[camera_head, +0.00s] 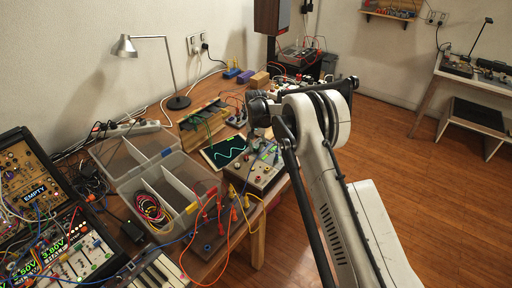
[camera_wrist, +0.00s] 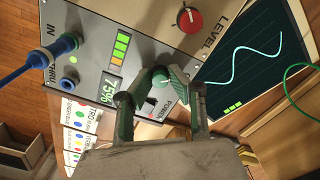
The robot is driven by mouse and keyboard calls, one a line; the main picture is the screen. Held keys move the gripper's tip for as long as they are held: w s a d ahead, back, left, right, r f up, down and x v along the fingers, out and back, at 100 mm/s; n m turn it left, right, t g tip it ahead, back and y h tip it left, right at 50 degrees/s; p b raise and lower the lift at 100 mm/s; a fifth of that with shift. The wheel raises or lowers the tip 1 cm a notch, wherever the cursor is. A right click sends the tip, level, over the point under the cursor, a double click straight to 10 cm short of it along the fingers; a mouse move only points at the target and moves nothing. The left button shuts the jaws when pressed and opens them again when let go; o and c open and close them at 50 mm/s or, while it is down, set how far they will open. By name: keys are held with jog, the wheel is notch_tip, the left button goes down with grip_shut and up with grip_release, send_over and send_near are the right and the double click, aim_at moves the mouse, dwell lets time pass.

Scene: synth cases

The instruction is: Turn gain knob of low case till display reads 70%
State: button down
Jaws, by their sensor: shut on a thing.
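The low case (camera_wrist: 100,35) fills the upper left of the wrist view, with a grey panel. A red knob marked LEVEL (camera_wrist: 190,18) sits on a beige panel at the top. In the head view the low case (camera_head: 268,172) stands at the table's right edge, partly behind my arm.
A blue plug and cable (camera_wrist: 50,55) stand in the IN side of the panel. A screen with a wave trace (camera_wrist: 255,55) lies beside the case. In the head view, a clear divided bin (camera_head: 150,180) and patch cables (camera_head: 225,225) lie to the left.

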aim_at(256, 147)
jog(key=shift+f+n+b, duration=0.15)
jog(key=shift+n+b, duration=0.15)
jog(key=shift+b, duration=0.35)
jog(key=shift+n+b, duration=0.3)
jog(key=shift+b, duration=0.05)
jog(key=c, duration=1.6)
grip_release()
jog(key=shift+r, duration=0.25)
notch_tip(256, 147, up, 12)
jog(key=shift+f, duration=0.1)
